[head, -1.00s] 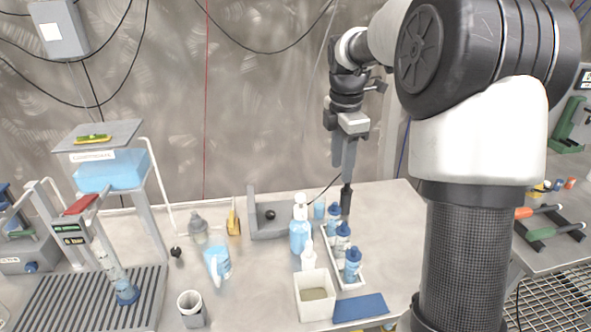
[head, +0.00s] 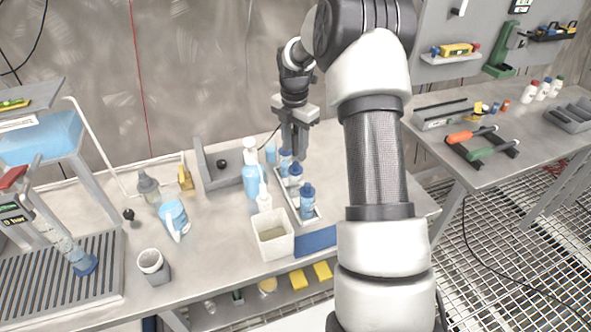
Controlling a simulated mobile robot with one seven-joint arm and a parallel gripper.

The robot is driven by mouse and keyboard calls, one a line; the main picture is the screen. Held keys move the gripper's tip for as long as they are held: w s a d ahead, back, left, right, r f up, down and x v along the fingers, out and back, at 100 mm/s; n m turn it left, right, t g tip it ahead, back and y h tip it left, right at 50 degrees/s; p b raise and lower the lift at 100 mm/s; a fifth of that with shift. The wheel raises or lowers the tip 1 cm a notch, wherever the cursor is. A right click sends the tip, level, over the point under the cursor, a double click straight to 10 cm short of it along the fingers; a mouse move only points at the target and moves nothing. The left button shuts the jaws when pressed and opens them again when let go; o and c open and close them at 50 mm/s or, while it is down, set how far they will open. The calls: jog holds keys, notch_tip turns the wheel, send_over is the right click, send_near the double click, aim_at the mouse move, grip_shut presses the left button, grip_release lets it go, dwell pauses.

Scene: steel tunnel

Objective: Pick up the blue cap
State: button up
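Several small bottles with blue caps stand in a row in a white tray (head: 312,217) on the steel bench. The front bottle's blue cap (head: 307,188) shows clearly. Behind it are a middle blue cap (head: 296,169) and a rear blue cap (head: 285,153). My gripper (head: 298,155) points down at the back of this row, close beside the rear and middle caps in the picture. I cannot tell whether it touches either one. Its fingers are seen edge-on, so any gap or anything between them is unclear. Which blue cap is meant is not clear.
A spray bottle (head: 250,165), a dropper bottle (head: 264,200) and a cream bin (head: 273,240) stand left of the tray. A second bench (head: 530,140) with tools stands right. My arm covers the bench's right part.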

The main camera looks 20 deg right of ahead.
aim_at(296, 163)
notch_tip(296, 163, down, 6)
jog(key=shift+s+d+r, duration=0.1)
jog(key=shift+d+r, duration=0.05)
jog(key=shift+r, duration=0.05)
jog(key=c, duration=0.8)
